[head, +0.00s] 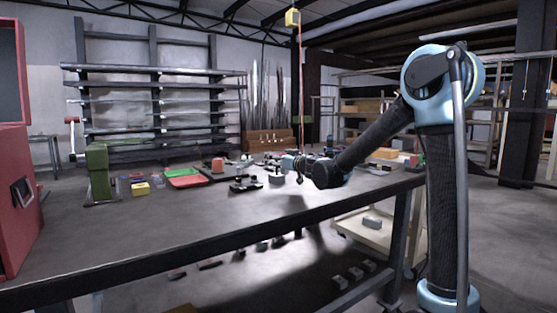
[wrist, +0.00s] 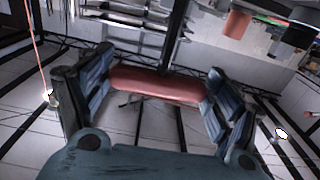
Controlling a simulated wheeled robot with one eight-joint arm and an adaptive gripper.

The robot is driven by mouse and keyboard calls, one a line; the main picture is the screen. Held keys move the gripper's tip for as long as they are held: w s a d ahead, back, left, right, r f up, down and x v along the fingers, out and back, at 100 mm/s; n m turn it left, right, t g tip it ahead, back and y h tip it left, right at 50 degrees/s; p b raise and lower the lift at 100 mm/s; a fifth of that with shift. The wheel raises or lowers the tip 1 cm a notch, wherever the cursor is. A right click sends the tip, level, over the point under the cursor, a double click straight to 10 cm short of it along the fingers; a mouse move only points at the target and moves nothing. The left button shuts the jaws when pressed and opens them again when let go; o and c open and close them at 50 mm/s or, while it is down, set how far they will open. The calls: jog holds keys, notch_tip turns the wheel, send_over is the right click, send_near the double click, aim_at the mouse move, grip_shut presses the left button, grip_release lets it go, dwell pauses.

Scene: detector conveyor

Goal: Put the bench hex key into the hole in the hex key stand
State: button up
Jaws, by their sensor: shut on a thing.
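The hex key shows in the wrist view with a thick red handle (wrist: 158,85) lying crosswise and a dark thin shaft (wrist: 176,35) running from it toward the top of the picture. My gripper has its blue fingers shut on the two ends of the red handle. In the head view my gripper (head: 298,165) is over the far part of the dark bench, small and seen from the side; the key is hard to make out there. A small grey piece (head: 277,179) stands on the bench just left of my gripper. I cannot tell whether it is the hex key stand.
The dark bench (head: 180,222) has a clear front half. Black parts (head: 245,185), a red tray (head: 188,181), a yellow box (head: 140,189) and a green vise (head: 98,170) stand farther left. A red cabinet (head: 15,190) bounds the left end. A red cord (head: 300,85) hangs near my gripper.

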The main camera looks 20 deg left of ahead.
jog(key=o, duration=1.4)
jog(key=shift+o, duration=0.2)
jog(key=v, duration=1.2)
jog(key=shift+f, duration=0.15)
